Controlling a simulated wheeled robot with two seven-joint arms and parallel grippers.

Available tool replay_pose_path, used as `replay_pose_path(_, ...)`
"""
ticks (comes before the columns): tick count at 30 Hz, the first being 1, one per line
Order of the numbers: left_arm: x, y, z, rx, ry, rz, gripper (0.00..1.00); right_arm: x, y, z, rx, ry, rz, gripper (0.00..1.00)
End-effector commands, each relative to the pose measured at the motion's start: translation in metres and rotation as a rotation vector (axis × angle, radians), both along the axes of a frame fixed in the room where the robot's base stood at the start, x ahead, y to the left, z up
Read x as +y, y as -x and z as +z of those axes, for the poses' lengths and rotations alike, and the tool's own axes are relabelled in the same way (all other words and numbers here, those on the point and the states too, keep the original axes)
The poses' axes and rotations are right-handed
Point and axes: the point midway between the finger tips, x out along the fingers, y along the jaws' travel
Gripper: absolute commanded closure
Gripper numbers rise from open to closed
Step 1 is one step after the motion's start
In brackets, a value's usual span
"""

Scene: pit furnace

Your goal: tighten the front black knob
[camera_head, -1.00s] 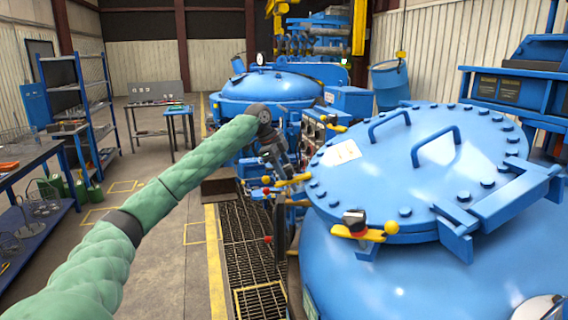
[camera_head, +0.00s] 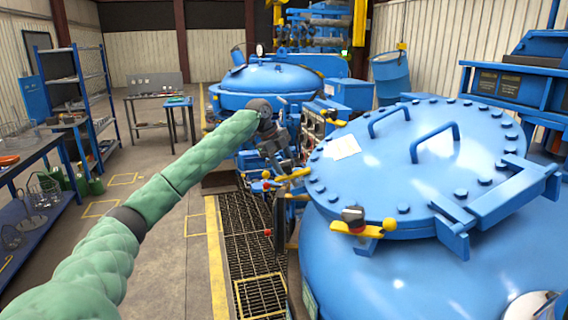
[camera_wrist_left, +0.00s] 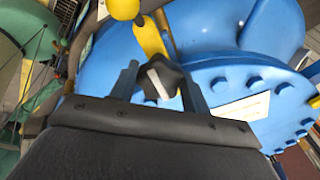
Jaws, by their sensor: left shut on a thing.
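My left gripper (camera_head: 282,165) is at the near lid's left rim, at a yellow clamp (camera_head: 294,175) with a ball end. In the left wrist view, the fingers of this gripper (camera_wrist_left: 160,86) stand either side of a black lobed knob (camera_wrist_left: 163,78) with a pale mark on top, and are shut on it. The knob sits on the yellow clamp arm (camera_wrist_left: 149,38). In the head view the gripper hides this knob. My right gripper is not in view.
The bolted blue lid (camera_head: 400,165) with two handles covers the near furnace. A second blue furnace (camera_head: 265,85) stands behind. Floor grating (camera_head: 250,240) lies left of the near furnace. A blue shelf (camera_head: 75,90) and bench stand far left, with open floor between.

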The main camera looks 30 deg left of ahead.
Motion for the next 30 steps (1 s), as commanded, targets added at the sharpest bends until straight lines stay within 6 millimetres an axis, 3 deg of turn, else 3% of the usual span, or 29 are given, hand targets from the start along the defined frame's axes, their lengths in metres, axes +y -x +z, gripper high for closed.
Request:
replay_pose_path(5, 0.0, 0.0, 0.001, -0.002, -0.001, 0.001, 0.76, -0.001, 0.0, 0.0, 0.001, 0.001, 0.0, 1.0)
replay_pose_path(6, 0.0, 0.0, 0.001, -0.002, -0.001, 0.001, 0.45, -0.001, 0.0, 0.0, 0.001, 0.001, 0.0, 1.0)
replay_pose_path(9, 0.0, 0.0, 0.001, -0.001, -0.001, 0.001, 0.31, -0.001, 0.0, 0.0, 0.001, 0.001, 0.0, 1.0)
replay_pose_path(21, 0.003, 0.002, 0.007, -0.003, 0.0, 0.002, 0.31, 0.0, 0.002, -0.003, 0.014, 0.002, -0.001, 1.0)
replay_pose_path(30, 0.017, 0.013, 0.044, -0.004, 0.0, 0.002, 0.31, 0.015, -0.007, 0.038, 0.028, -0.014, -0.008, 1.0)
